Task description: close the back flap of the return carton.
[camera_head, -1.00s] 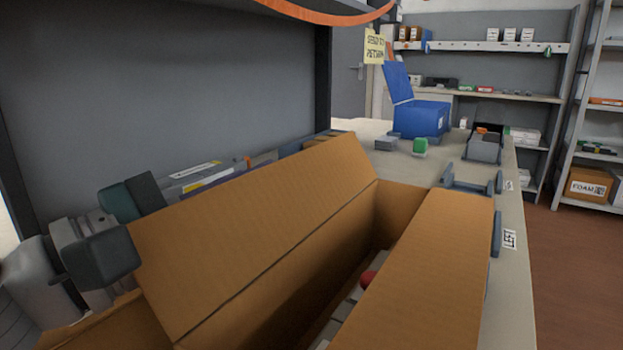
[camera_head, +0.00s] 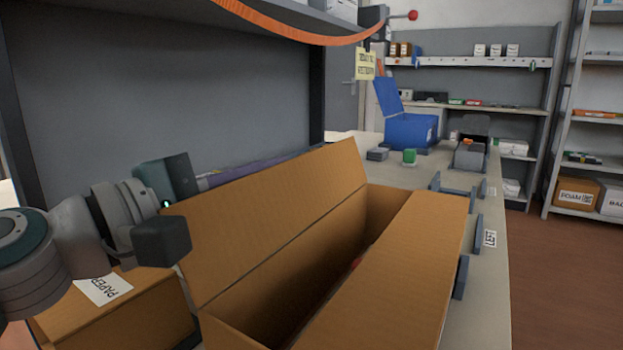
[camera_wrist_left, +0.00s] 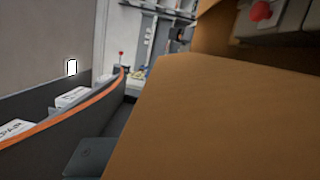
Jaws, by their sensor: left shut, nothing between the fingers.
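The open brown return carton (camera_head: 385,212) stands on the bench in the head view. Its long back flap (camera_head: 275,215) stands up and leans outward on the left side. My left gripper (camera_head: 166,210) is shut and empty, just beyond the left end of this flap; I cannot tell whether they touch. In the left wrist view brown cardboard (camera_wrist_left: 220,120), apparently the flap, fills the right side, and a dark fingertip (camera_wrist_left: 90,155) shows at the bottom. The carton's inside is mostly shaded. My right gripper is not in view.
The carton's front flap (camera_head: 400,265) lies on the right side. A brown box with a PAPER label (camera_head: 105,288) stands at left. A grey panel (camera_head: 170,90) rises behind. An open blue box (camera_head: 410,130) and small items stand farther back on the bench.

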